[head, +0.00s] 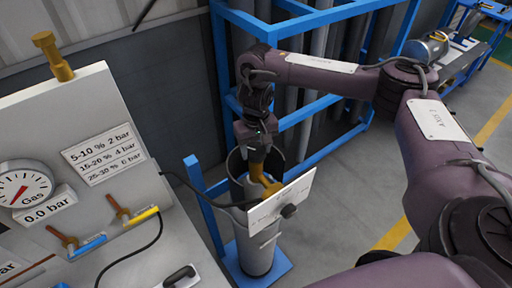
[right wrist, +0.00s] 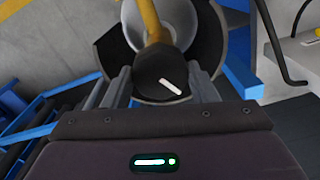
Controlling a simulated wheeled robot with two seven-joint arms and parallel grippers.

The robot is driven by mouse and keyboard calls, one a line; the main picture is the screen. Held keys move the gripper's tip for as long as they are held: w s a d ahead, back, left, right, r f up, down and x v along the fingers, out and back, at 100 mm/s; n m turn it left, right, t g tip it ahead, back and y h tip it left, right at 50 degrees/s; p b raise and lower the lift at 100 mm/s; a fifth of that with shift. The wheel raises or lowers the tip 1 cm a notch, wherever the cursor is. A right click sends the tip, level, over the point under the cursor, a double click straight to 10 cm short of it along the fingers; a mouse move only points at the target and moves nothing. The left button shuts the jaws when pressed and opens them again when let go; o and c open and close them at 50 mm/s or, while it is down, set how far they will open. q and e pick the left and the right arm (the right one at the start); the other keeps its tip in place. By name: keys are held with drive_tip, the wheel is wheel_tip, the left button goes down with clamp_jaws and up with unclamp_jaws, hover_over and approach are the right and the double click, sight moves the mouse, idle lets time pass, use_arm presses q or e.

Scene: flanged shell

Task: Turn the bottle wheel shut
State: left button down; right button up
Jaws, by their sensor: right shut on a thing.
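The gas bottle (head: 256,250) is a grey upright cylinder on a blue base in the middle of the head view. Its brass valve (head: 262,184) shows at the top, just below my right gripper (head: 257,158). In the right wrist view the black bottle wheel (right wrist: 152,72), with a white mark on it, sits between the two grey fingers. My right gripper is shut on the wheel from above. The gripper hides the wheel in the head view. My left gripper is not in view.
A white plate (head: 295,195) with a black knob (head: 289,211) stands close in front of the valve. A panel (head: 110,125) with a gas gauge (head: 24,188) reading near 0.0 bar is at left. A blue frame (head: 208,212) stands beside the bottle.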

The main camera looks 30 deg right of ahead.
sight(256, 150)
drive_tip(key=m, duration=0.5)
drive_tip(key=shift+m, duration=0.4)
drive_tip(key=shift+w, duration=0.1)
idle(0.3)
drive_tip(key=o, duration=1)
drive_tip(key=shift+r, duration=0.1)
drive_tip(key=shift+r, duration=3.8)
